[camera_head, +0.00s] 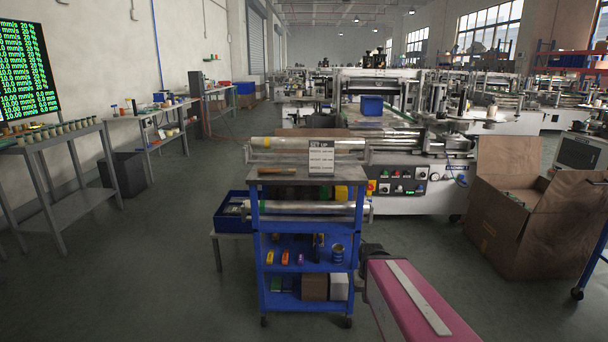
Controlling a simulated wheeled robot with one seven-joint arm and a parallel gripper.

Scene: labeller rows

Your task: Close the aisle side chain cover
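A long grey and white labelling machine (405,172) stands across the middle of the camera_head view, with a control panel of buttons and dials (405,188) on its near side. I cannot pick out the aisle side chain cover for certain, or tell whether any cover is open. The cart in front hides part of the machine's lower near side. I cannot make out my gripper in this view.
A blue cart (303,267) with tools and a small sign (321,157) stands close in front of the machine. A large open cardboard box (528,222) stands at right. Workbenches (45,145) line the left wall. The floor at left (160,240) is clear.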

